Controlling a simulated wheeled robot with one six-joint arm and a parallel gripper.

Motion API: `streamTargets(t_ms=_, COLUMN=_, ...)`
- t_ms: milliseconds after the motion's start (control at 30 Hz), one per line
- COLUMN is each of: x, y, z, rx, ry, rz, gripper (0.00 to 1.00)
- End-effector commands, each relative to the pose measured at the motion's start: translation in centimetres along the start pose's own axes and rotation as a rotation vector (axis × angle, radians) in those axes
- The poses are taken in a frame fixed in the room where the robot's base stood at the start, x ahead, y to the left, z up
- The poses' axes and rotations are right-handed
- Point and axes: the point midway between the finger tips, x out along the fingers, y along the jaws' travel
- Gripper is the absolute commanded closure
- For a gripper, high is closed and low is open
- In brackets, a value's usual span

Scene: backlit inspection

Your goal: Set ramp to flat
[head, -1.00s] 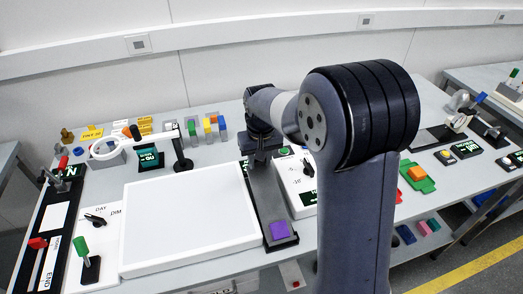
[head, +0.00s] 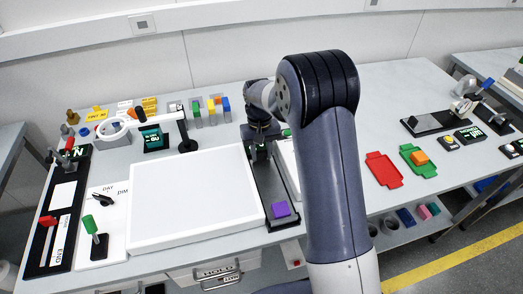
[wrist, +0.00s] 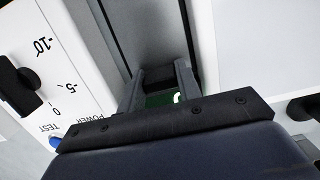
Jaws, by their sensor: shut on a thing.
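The ramp (head: 268,184) is a long dark grey channel between the white light panel and a white control box. A purple block (head: 281,209) lies at its near end. My gripper (head: 260,153) points down at the far end of the ramp. In the wrist view, the two fingers of my gripper (wrist: 157,85) are on either side of a small dark part at the end of the grey ramp surface (wrist: 155,30). They are shut on that part, which is mostly hidden. A green display (wrist: 163,99) shows partly behind the fingers. The ramp looks about level, but its exact angle is hard to tell.
The light panel (head: 190,200) is close on the left. In the wrist view, a control box (wrist: 40,75) with a black knob, a scale and a blue button is beside the fingers. Red (head: 384,170) and green trays lie right.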

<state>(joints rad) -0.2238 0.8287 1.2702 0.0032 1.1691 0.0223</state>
Motion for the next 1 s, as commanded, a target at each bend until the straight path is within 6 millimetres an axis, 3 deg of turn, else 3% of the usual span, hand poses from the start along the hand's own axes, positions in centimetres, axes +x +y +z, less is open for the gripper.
streamTargets(t_ms=467, x=0.26, y=-0.01, z=-0.28, rx=0.000, ry=0.008, rz=0.000, gripper=1.00)
streamTargets(t_ms=500, x=0.26, y=-0.01, z=-0.28, rx=0.000, ry=0.009, rz=0.000, gripper=0.65)
streamTargets(t_ms=733, x=0.21, y=-0.01, z=-0.19, rx=0.000, ry=0.005, rz=0.000, gripper=0.46)
streamTargets(t_ms=1000, x=0.02, y=-0.01, z=-0.15, rx=0.000, ry=0.004, rz=0.000, gripper=0.45)
